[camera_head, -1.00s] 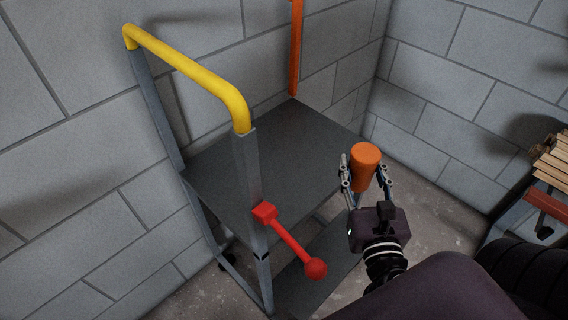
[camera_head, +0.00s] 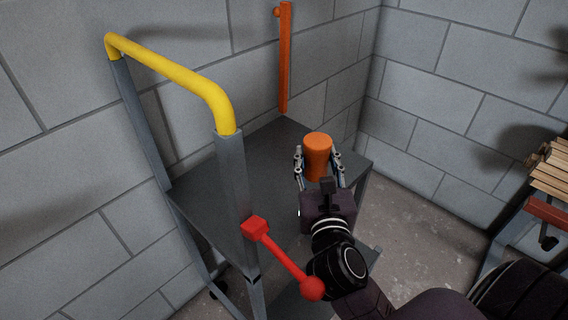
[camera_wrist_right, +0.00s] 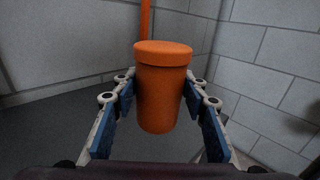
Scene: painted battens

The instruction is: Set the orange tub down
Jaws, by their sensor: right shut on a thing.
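The orange tub (camera_head: 317,150) is a small upright cylinder with a wider lid. My right gripper (camera_head: 318,168) is shut on it, one finger on each side. In the head view the tub shows over the right part of the dark cart top (camera_head: 240,165); I cannot tell if its base touches the top. In the right wrist view the tub (camera_wrist_right: 161,90) stands between the blue finger pads, with the dark surface behind and below it. My left gripper is not in view.
The cart has a yellow handle (camera_head: 175,72) on grey posts at the left and a red lever with a ball end (camera_head: 312,288) in front, close to my right arm. An orange post (camera_head: 285,60) stands behind. Wooden battens (camera_head: 552,172) lie at the right. The cart top's left and middle are clear.

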